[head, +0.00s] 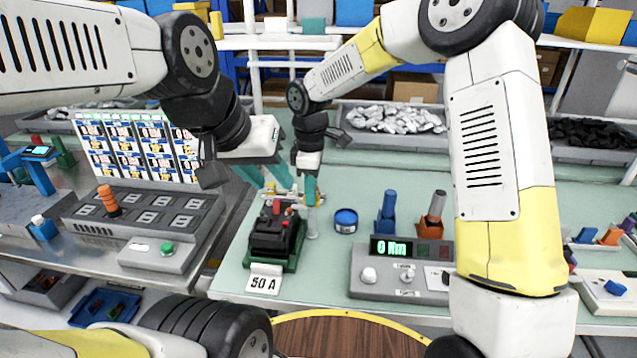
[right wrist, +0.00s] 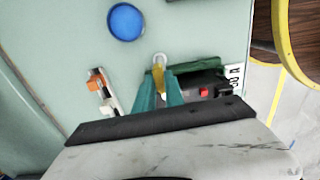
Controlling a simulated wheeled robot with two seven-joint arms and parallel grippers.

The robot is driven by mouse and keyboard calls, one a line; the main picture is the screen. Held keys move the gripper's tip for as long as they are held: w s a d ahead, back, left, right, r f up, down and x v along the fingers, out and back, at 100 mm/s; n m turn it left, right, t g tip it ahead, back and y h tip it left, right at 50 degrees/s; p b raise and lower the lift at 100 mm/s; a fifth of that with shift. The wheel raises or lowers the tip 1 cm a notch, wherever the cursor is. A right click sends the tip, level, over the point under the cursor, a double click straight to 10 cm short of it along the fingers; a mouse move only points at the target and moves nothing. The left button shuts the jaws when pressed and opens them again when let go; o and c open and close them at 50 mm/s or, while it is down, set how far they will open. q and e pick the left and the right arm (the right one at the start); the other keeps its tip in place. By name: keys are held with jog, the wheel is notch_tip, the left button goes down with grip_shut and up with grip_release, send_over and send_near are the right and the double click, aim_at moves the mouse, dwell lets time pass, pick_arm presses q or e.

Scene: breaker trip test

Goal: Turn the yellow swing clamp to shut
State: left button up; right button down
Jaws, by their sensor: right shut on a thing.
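The yellow swing clamp (right wrist: 158,76) shows between the teal fingertips of my right gripper (right wrist: 159,88) in the right wrist view. That gripper is shut on it, and the fingers hide part of it. In the head view my right gripper (head: 311,190) points down at the back right of the black breaker (head: 274,232). The breaker sits on a green fixture (head: 290,262) with a 50 A label (head: 264,284) in front. My left gripper (head: 268,180) is open above and behind the breaker, with its teal fingers apart and nothing seen between them.
A blue round container (head: 346,220) stands right of the fixture. A grey torque tester (head: 400,270) reading 0 Nm is at the front, with blue (head: 387,212) and orange (head: 432,215) holders behind it. A grey switch console (head: 145,222) stands at left. An orange-and-white piece (right wrist: 99,88) lies near the right gripper.

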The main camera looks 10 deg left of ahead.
jog(key=c, duration=1.4)
grip_release()
jog(key=shift+c, duration=0.2)
notch_tip(320, 180, up, 7)
jog(key=shift+f, duration=0.1)
jog(key=shift+r, duration=0.55)
